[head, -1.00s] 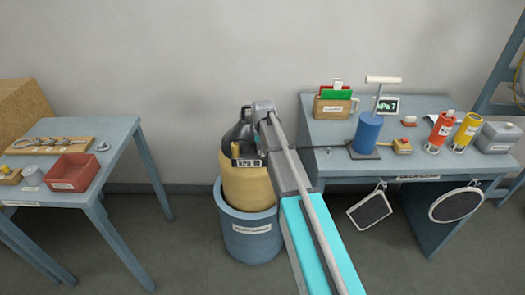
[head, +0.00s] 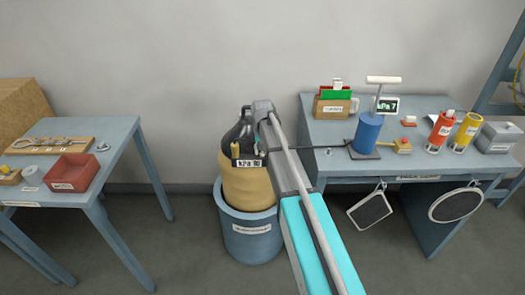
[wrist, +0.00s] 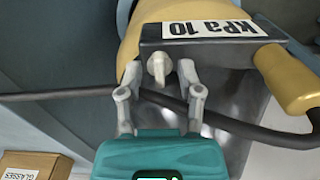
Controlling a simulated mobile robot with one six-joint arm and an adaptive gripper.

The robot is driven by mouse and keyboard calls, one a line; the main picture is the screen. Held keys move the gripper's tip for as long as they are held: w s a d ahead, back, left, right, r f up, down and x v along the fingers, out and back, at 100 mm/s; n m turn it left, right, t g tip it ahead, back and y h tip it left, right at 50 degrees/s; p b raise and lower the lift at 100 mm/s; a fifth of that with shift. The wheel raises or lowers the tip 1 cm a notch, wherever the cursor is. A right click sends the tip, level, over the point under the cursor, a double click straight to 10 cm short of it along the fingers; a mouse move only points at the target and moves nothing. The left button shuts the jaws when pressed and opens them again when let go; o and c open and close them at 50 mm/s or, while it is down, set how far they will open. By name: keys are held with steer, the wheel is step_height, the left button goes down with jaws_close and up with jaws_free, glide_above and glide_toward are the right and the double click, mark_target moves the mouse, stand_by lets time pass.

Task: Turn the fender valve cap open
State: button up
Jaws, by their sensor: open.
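The fender valve cap is a small pale knob (wrist: 158,66) on the front of a dark grey block (wrist: 205,55) with a "kPa 10" label. My gripper (wrist: 160,78) is open, with one finger on each side of the knob. I cannot tell whether either fingertip touches it. The fender (head: 247,185) is a tan, rounded body with a black top, standing in a blue tub (head: 250,245). In the head view my arm hides its right side, and the knob cannot be made out there.
A dark hose (wrist: 60,95) crosses behind my fingers. The right bench (head: 330,163) holds a blue pump (head: 368,133), a small display (head: 388,104), a red bottle (head: 441,130) and a yellow bottle (head: 466,132). The left table (head: 115,130) holds a red tray (head: 72,172).

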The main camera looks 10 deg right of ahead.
stand_by(0.4)
steer(key=shift+m, duration=2.2)
steer(key=m, duration=0.8)
steer(key=shift+m, duration=0.4)
steer(key=m, duration=0.4)
steer(key=shift+r+m+p, duration=0.3)
steer(key=shift+r+m, duration=0.05)
steer(key=shift+m, duration=0.05)
step_height(320, 180, up, 13)
steer(key=p, duration=1.4)
steer(key=s+f+n+b, duration=0.4)
steer(key=s+n, duration=0.6)
steer(key=s, duration=0.3)
steer(key=s+a+f+n+b, duration=0.1)
steer(key=s+f+n+b, duration=0.4)
steer(key=s+n, duration=0.5)
steer(key=shift+s+b, duration=0.5)
steer(key=shift+s, duration=1.2)
